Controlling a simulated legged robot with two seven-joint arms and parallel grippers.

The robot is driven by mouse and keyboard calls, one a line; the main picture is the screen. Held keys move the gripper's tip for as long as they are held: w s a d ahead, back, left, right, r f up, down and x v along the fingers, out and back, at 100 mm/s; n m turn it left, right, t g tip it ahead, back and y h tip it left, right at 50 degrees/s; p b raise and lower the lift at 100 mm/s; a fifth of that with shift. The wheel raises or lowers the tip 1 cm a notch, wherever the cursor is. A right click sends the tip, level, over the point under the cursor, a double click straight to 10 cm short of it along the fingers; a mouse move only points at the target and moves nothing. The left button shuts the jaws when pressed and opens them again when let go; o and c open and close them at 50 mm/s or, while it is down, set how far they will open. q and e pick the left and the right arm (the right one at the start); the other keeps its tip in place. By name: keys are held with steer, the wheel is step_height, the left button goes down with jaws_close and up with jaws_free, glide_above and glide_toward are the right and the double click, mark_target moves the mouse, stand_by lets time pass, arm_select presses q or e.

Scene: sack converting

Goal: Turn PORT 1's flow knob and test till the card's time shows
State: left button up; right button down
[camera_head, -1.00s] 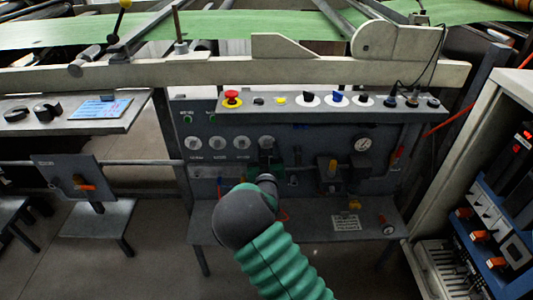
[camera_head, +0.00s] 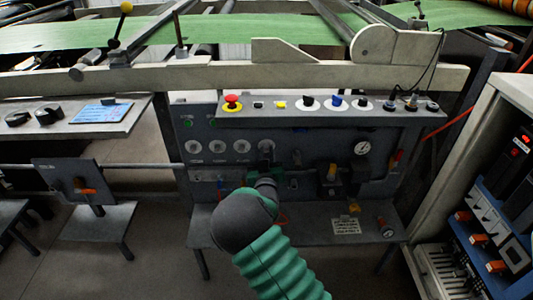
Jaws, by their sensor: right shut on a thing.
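My right gripper (camera_head: 266,172) reaches the grey control panel (camera_head: 216,122) from below, its green-sleeved arm coming from the bottom right. It is shut on a small part of the panel, seemingly a flow knob, below the fourth dial. My wrist and the gripper hide most of that part, and the PORT 1 lettering is not legible. My left gripper is not in view.
A ledge above carries a red button (camera_head: 232,102) and several switches. A round gauge (camera_head: 361,148) and yellow-topped fitting (camera_head: 331,173) are right of the gripper. A lower shelf (camera_head: 305,229) bears a white label (camera_head: 345,226). A cabinet (camera_head: 462,160) stands at far right.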

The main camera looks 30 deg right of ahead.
steer(key=n+p, duration=0.2)
steer(key=shift+a+r+n, duration=0.1)
steer(key=shift+r+n, duration=0.05)
steer(key=shift+n, duration=0.25)
steer(key=n+p, duration=0.2)
steer(key=n, duration=0.1)
steer(key=shift+n+p, duration=0.3)
steer(key=n+p, duration=0.1)
steer(key=n, duration=0.2)
steer(key=shift+n, duration=0.3)
steer(key=shift+f+n+p, duration=0.25)
steer(key=shift+n+p, duration=0.45)
steer(key=shift+n, duration=0.9)
steer(key=shift+f, duration=0.1)
steer(key=c, duration=1.3)
jaws_free()
steer(key=shift+t, duration=0.3)
